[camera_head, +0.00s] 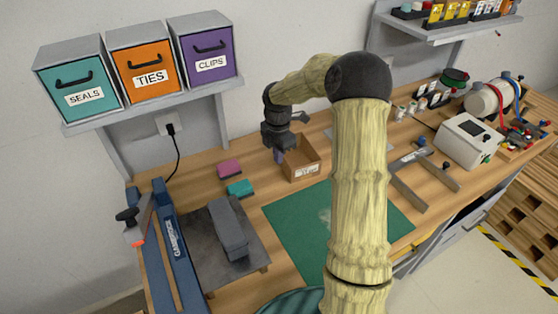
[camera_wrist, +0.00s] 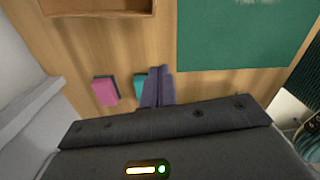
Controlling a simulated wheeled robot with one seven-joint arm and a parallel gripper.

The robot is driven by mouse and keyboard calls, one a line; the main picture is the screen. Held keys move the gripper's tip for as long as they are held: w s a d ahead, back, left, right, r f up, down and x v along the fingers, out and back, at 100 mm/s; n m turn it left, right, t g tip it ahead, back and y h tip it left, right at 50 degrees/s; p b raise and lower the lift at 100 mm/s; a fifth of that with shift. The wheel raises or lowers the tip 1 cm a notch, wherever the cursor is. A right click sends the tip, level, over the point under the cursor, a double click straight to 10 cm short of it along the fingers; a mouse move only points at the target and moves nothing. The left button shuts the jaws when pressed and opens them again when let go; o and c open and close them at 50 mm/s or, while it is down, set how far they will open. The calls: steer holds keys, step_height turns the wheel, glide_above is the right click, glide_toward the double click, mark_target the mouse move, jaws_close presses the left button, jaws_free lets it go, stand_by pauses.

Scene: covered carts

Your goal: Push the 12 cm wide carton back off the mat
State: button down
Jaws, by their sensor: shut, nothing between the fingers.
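The carton (camera_head: 305,172) is an open brown box with a small label on its front. It stands on the bare wood behind the green mat (camera_head: 285,225), with a strip of wood between them. The wrist view shows part of the carton (camera_wrist: 100,13) at the upper left and the mat (camera_wrist: 240,40) at the upper right, with wood between them. My gripper (camera_head: 279,158) is by the carton's left side in the head view. In the wrist view its fingers (camera_wrist: 157,85) are together and empty, apart from the carton. My arm hides part of the mat.
A pink block (camera_head: 229,168) and a teal block (camera_head: 240,188) lie left of the carton. A grey block (camera_head: 229,228) lies on a dark plate at the left. A shelf with labelled bins (camera_head: 150,68) hangs at the back left. A white device (camera_head: 468,140) stands at the right.

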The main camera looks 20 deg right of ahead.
steer(key=s+a+r+m+t, duration=0.1)
steer(key=s+a+r+m, duration=0.1)
steer(key=s+m, duration=0.5)
steer(key=s+a+r+m, duration=0.1)
steer(key=s+a+m, duration=0.1)
steer(key=s+m, duration=0.5)
steer(key=s+a+r+m+t, duration=0.1)
steer(key=s+a+r+m, duration=0.1)
steer(key=s+m, duration=0.5)
steer(key=s+a, duration=0.1)
steer(key=s, duration=0.2)
steer(key=shift+r+m+t, duration=0.3)
steer(key=shift+r, duration=0.05)
steer(key=shift+w, duration=0.1)
